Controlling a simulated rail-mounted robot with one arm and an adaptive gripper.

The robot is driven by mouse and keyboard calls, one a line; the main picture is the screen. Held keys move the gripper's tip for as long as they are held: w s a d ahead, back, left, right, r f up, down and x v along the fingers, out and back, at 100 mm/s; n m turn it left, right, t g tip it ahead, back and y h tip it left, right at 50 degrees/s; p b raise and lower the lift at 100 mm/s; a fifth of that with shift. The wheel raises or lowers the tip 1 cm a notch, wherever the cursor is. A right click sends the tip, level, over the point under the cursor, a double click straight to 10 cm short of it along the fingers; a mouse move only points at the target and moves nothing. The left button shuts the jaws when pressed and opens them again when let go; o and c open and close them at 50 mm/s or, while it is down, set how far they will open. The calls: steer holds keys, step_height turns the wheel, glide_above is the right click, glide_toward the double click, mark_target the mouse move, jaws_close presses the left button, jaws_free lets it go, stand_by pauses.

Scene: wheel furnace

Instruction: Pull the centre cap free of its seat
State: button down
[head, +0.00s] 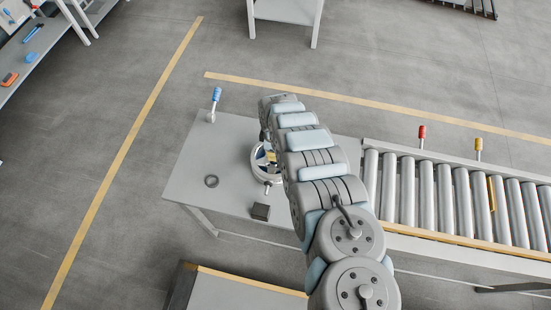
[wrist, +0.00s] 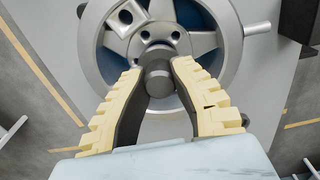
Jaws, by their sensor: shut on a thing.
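In the wrist view, my gripper (wrist: 158,75) has its two cream-padded fingers closed around the dark grey centre cap (wrist: 160,78). The cap is at the middle of a silver spoked wheel (wrist: 98,65), in front of its hub with bolt holes. I cannot tell whether the cap still touches its seat. In the head view, the wheel (head: 257,176) lies on the grey table, partly covered by my arm. The cap and my gripper's fingertips are hard to make out there.
The grey table (head: 195,175) also carries a blue-handled lever (head: 215,100), a dark ring (head: 211,181) and a small dark block (head: 260,212). A roller conveyor (head: 455,200) adjoins on the right, with a red-topped post (head: 422,133) and a yellow-topped post (head: 478,146) along its edge.

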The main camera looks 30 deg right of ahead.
steer(key=shift+r+p, duration=1.1)
steer(key=shift+r, duration=0.45)
